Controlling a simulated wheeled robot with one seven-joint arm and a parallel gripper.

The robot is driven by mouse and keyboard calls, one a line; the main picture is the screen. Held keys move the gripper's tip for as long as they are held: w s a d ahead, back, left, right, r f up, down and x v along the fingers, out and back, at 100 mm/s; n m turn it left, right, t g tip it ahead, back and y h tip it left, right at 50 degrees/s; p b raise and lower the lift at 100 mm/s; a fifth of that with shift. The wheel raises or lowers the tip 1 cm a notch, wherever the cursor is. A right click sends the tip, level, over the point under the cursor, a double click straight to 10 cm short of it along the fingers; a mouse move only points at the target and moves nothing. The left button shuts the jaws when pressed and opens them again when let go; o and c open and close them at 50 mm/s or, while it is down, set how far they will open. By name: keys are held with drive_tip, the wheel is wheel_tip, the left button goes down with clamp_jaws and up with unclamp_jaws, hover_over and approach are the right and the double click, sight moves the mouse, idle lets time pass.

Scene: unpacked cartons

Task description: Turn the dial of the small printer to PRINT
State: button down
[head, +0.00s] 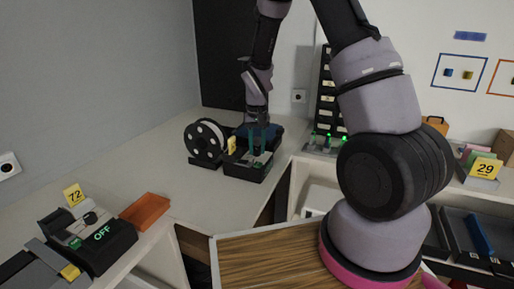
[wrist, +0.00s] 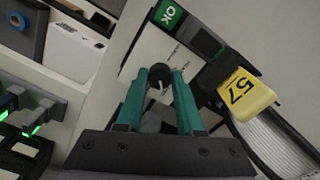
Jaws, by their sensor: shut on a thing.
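The small printer (head: 246,171) stands on the far counter with a white label spool at its left and a yellow tag. In the wrist view the tag (wrist: 246,94) reads 57 and a green screen (wrist: 168,14) reads OK. My gripper (head: 258,146) points down over the printer's top. In the wrist view my gripper's teal fingers (wrist: 160,82) are closed around the black dial (wrist: 160,70), which has a pale pointer line. The printed words by the dial are too small to read, so the setting cannot be told.
A row of green-lit units (head: 325,143) is right of the printer.

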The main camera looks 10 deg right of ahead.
sight(257, 149)
drive_tip(key=m, duration=0.4)
drive_tip(key=shift+m, duration=2.2)
drive_tip(key=c, duration=0.5)
unclamp_jaws()
drive_tip(key=shift+c, duration=0.2)
drive_tip(key=shift+r, duration=0.1)
wheel_tip(257, 149, up, 11)
